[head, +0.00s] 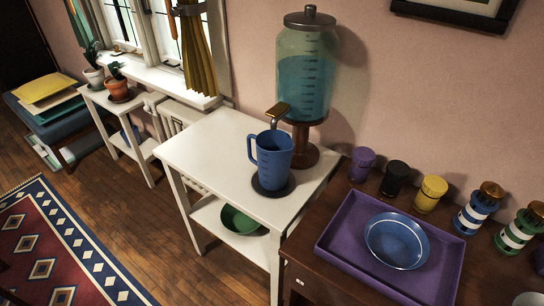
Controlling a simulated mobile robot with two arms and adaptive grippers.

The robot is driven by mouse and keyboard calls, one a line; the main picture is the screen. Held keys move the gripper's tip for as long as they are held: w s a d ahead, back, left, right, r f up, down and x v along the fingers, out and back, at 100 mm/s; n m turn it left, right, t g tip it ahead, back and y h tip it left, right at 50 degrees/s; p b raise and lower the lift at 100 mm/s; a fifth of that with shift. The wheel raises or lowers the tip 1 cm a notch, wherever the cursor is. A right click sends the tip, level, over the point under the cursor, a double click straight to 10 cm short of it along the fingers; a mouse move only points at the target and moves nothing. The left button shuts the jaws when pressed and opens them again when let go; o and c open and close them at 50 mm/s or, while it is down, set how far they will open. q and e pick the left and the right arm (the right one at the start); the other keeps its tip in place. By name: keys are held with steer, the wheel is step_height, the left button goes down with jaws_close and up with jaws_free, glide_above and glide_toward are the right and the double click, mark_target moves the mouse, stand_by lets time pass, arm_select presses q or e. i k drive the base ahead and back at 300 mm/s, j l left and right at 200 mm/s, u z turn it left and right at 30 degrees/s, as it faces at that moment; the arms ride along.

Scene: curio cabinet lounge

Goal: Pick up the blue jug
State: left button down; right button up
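The blue jug (273,161) stands upright on a dark round coaster (259,188) on the white side table (205,150). It has measuring marks, and its handle points left. It stands in front of the dispenser, just below the dispenser's tap (278,111). Neither of my grippers is in view.
The glass water dispenser (305,75) stands behind the jug on a wooden pedestal. At right, a brown cabinet holds a purple tray (345,240) with a blue bowl (397,241) and several lidded jars. A green bowl (240,219) sits on the lower shelf. The white tabletop's left part is clear.

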mark_target(274, 148)
steer(key=j+u, duration=0.45)
steer(key=j, duration=0.85)
